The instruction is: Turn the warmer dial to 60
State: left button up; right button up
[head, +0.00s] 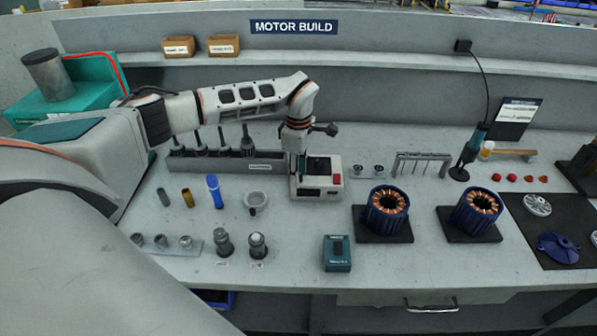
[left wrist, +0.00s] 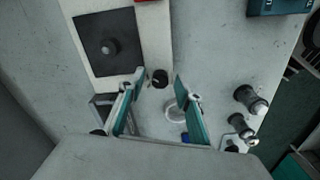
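The warmer (head: 330,192) is a white box with a dark square top plate and a red button, below my left arm in the head view. It also shows at the top left in the left wrist view (left wrist: 152,40). My left gripper (head: 297,176) points down over the warmer's left front part and hides the dial in the head view. Its fingers are apart in the wrist view (left wrist: 160,83). The dial's setting is too small to read. My right gripper is not in view.
A pale cup (head: 256,199) and a blue bottle (head: 214,191) stand left of the warmer. Metal parts (head: 257,246) stand near the front edge. A teal box (head: 337,254) is in front. Two blue motor stators (head: 386,212) (head: 476,210) stand to the right.

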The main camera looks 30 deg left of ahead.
pick_arm(q)
grip_shut()
